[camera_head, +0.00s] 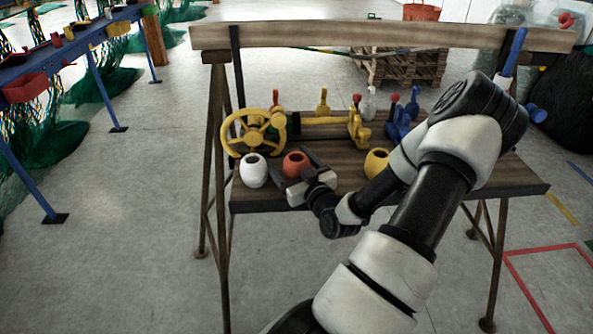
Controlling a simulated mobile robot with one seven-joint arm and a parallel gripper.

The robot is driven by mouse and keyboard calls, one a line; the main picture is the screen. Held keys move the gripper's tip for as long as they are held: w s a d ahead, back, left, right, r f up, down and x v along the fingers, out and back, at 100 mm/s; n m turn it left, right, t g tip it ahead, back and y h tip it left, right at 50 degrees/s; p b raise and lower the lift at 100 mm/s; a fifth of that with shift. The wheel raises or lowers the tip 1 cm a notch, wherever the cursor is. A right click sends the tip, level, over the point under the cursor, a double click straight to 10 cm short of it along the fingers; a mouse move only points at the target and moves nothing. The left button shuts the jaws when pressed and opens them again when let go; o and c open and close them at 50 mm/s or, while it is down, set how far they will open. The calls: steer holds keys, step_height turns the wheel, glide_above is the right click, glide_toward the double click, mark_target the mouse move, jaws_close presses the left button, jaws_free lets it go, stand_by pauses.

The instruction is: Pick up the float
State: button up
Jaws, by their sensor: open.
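Three rounded floats with dark holes in their tops stand along the front of the wooden bench: a white one (253,170), an orange one (295,163) and a yellow one (377,162). My gripper (290,163) is low over the bench's front edge, with its jaws open and pointing away from me. The orange float shows between the two dark fingers. I cannot tell whether either finger touches it. The lower part of the orange float is hidden by the gripper. The yellow float is partly hidden behind my arm.
The bench (510,180) also holds a yellow handwheel (254,132), a yellow clamp-like part (358,130), blue parts (400,122), a pale bottle (368,103) and several upright handles. A wooden beam (350,35) runs behind. A blue rack (70,45) stands at left.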

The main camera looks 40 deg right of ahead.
steer(key=shift+c, duration=0.3)
steer(key=c, duration=1.1)
steer(key=shift+r, duration=0.1)
